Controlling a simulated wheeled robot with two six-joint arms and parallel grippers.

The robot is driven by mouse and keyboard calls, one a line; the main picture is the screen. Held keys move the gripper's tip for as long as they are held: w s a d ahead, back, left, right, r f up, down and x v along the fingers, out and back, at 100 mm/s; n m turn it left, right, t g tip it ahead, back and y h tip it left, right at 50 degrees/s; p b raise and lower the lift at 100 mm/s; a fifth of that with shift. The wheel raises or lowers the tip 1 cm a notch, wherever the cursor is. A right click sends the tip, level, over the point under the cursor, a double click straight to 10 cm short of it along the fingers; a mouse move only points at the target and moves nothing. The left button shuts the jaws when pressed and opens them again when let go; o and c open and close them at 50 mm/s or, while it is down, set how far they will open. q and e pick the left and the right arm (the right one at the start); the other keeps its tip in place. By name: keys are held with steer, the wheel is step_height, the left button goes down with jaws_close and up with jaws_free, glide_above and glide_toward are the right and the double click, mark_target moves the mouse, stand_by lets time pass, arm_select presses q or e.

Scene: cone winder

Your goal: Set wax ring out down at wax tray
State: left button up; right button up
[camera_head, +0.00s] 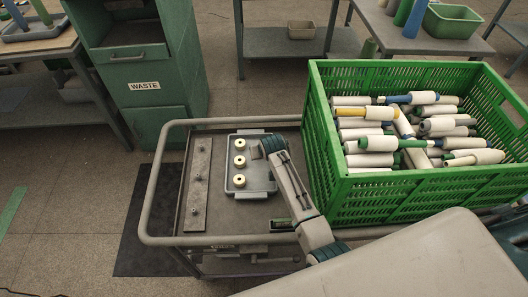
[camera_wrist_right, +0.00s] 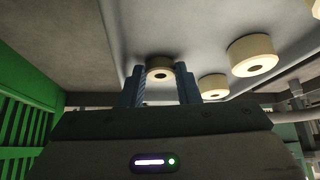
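The wax tray (camera_head: 258,172) is a shallow grey tray on the cart. Three cream wax rings, (camera_head: 239,143), (camera_head: 239,161) and (camera_head: 239,181), stand in a column on its left side. My right gripper (camera_head: 268,147) is over the right part of the tray, its fingertips hidden from the head camera. In the right wrist view, the two blue fingers (camera_wrist_right: 161,78) flank another wax ring (camera_wrist_right: 160,71), close against both its sides and low at the tray surface. Two further rings, (camera_wrist_right: 250,56) and (camera_wrist_right: 213,88), show beside it. My left gripper is not in view.
A green crate (camera_head: 340,200) full of yarn cones stands close to the right of the tray. A flat metal bar with pegs (camera_head: 198,185) lies left of the tray. The cart's rail (camera_head: 150,205) surrounds it. A green waste cabinet (camera_head: 150,90) stands behind.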

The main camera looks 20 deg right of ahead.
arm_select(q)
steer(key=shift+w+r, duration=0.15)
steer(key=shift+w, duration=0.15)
arm_select(e)
steer(key=shift+o, duration=0.7)
